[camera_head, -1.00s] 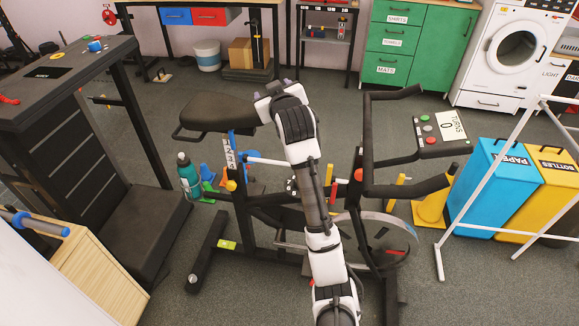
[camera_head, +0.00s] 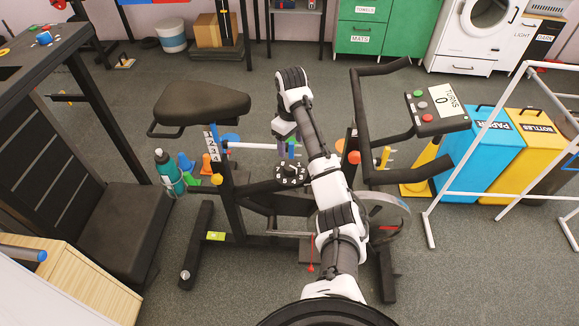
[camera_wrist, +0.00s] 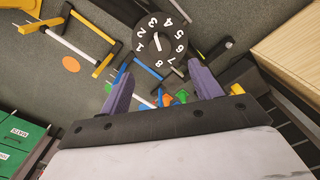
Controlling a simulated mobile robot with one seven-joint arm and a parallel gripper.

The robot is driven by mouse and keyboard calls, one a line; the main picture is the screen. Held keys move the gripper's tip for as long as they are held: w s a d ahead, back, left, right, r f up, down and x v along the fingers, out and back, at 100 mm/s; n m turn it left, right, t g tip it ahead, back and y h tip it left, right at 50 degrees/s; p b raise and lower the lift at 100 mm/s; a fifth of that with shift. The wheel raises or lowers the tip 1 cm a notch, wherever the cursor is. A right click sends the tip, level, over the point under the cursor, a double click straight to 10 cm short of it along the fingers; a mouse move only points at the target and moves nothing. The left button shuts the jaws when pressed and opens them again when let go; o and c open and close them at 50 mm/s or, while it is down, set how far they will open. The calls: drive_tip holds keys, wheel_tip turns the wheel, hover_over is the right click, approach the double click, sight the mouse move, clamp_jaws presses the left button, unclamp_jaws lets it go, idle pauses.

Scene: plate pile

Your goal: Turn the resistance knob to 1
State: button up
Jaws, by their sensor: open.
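The resistance knob (camera_head: 291,173) is a black round dial with white numerals, on the exercise bike's frame below and right of the saddle. I cannot tell which numeral the mark points to. My gripper (camera_wrist: 160,69) has its two purple fingers spread apart with nothing between them. The dial shows just beyond the fingertips, apart from them.
The bike's saddle (camera_head: 202,105) is left of my arm and its handlebar (camera_head: 362,125) is right. A console (camera_head: 436,112) reads TURNS 0. A green bottle (camera_head: 167,172) and small coloured cones stand to the left. Blue and yellow bins (camera_head: 487,152) stand right.

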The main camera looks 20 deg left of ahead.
sight(290, 166)
wheel_tip(290, 166, down, 11)
drive_tip(key=shift+r, duration=0.1)
idle(0.3)
drive_tip(key=c, duration=1)
